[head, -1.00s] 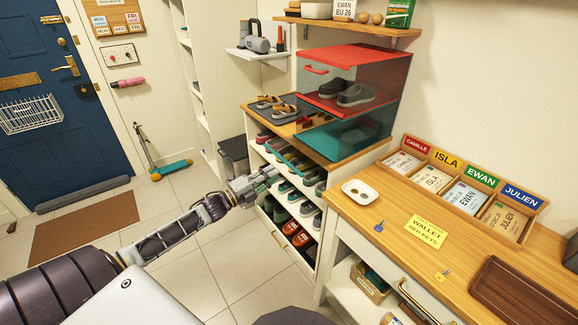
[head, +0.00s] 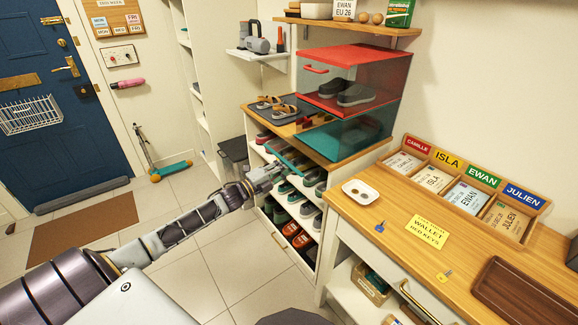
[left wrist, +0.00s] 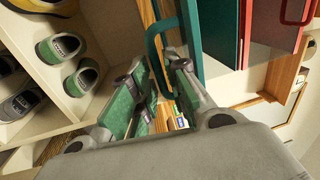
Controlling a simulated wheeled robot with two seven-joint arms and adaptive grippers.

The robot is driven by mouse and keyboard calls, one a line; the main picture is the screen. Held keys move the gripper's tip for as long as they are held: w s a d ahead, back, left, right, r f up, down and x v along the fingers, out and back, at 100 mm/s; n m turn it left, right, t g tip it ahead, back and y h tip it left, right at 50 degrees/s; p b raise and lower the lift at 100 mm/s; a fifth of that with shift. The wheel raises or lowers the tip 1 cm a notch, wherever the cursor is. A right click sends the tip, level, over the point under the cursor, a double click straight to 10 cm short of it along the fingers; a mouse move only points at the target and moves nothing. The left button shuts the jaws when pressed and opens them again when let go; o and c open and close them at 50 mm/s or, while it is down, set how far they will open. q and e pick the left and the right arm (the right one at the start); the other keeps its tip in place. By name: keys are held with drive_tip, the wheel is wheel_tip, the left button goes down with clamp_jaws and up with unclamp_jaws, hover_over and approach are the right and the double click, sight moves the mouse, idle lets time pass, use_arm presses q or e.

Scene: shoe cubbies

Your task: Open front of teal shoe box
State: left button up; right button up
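The teal shoe box (head: 350,137) sits under a red box on the wooden cabinet top. In the left wrist view a teal handle (left wrist: 153,58) sticks out from the panel. My left gripper (head: 277,170) is just below the panel. Its two fingers (left wrist: 156,76) are spread apart near the handle, which shows partly between them; contact cannot be told. My right gripper is out of view.
The red box (head: 365,72) is above, with its front shut. Open shelves (head: 300,215) of shoes lie below my left gripper. A grey tray (head: 272,108) with sandals is beside the boxes. A wooden desk (head: 400,220) stands to the right.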

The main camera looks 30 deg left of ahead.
use_arm(q)
drive_tip(key=shift+x, duration=0.95)
clamp_jaws()
